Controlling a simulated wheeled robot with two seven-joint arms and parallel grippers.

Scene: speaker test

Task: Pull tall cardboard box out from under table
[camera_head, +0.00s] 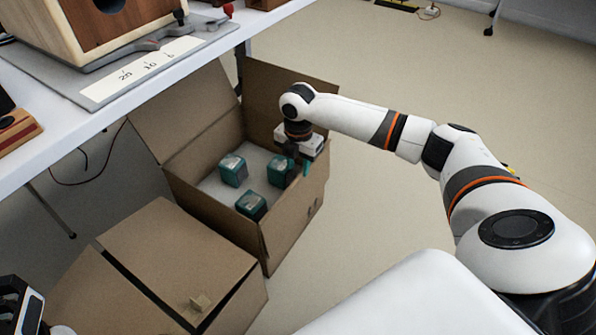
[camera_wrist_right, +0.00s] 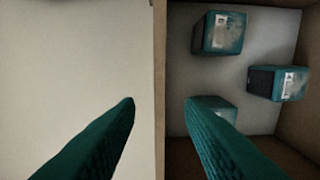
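The tall cardboard box (camera_head: 294,217) stands open on the floor beside and partly under the table, with its flaps up. Several teal-and-black small boxes (camera_head: 233,170) sit inside on a pale bottom. My right gripper (camera_head: 299,167) is at the box's right wall. In the right wrist view the two teal fingers of my right gripper (camera_wrist_right: 160,100) are apart, one on each side of the wall's top edge (camera_wrist_right: 159,60); a gap shows, and contact cannot be told. Part of what looks like my left gripper (camera_head: 20,305) shows at the bottom left corner; its fingers are not clear.
A second, closed cardboard box (camera_head: 180,250) stands close in front of the open one. The white table (camera_head: 75,115) carries a wooden speaker cabinet (camera_head: 95,25) on a grey board. A cable (camera_head: 100,175) hangs beneath the table.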

